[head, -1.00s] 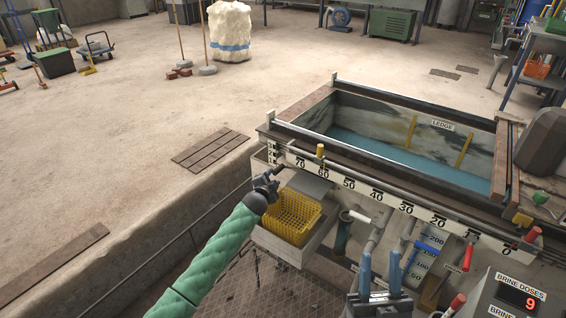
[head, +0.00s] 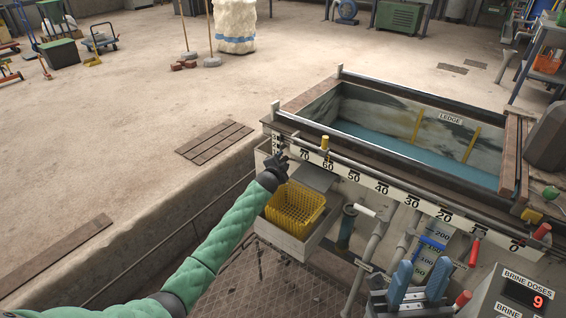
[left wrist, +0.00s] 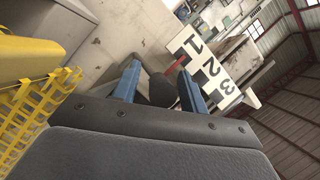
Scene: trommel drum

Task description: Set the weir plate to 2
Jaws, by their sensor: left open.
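A white scale plate (left wrist: 213,67) with black marks and the numbers 1, 2 and 3 is close by in the left wrist view. A red pointer (left wrist: 178,65) sits by the 1 end. A dark rounded knob (left wrist: 161,89) shows between my left gripper's blue fingers (left wrist: 160,85), which stand apart; contact cannot be told. In the head view my left gripper (head: 281,163) is at the tank's left front corner, under the small scale (head: 278,143). A grey sloping plate (head: 314,177) lies right of it. My right gripper (head: 418,284) has its blue fingers spread, with nothing visible between them.
A yellow mesh basket (head: 295,207) sits below my left gripper; it also shows in the left wrist view (left wrist: 30,105). The long numbered rail (head: 395,193) with a yellow slider (head: 325,147) runs along the tank's front. Pipes and valves (head: 377,235) stand between the arms.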

